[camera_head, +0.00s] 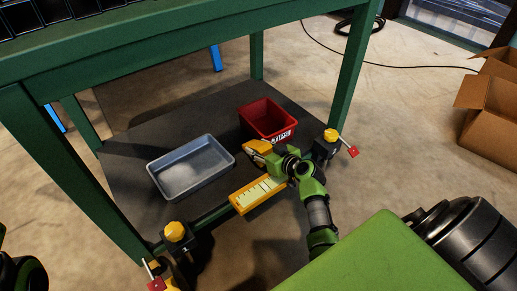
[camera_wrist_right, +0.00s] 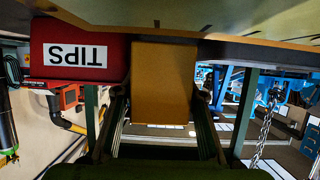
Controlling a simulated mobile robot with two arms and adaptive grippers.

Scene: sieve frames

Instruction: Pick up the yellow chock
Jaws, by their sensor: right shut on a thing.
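The yellow chock (camera_wrist_right: 162,82) shows as an orange-yellow block between the two fingers of my right gripper (camera_wrist_right: 161,108) in the right wrist view. In the head view the chock (camera_head: 256,146) is a small yellow piece at the tip of my right gripper (camera_head: 264,151), over the right part of the low dark shelf, close to the red bin. The gripper is shut on it, and the gripper partly hides it. I cannot tell whether the chock still touches the shelf.
The red bin (camera_head: 266,117) marked TIPS stands just behind the chock; its label (camera_wrist_right: 75,54) shows upside down. A grey tray (camera_head: 191,164) lies left on the shelf (camera_head: 130,150). Yellow-topped clamps (camera_head: 174,232) (camera_head: 331,135) and a yellow scale (camera_head: 257,194) line the front edge. Green table legs (camera_head: 357,70) frame the space.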

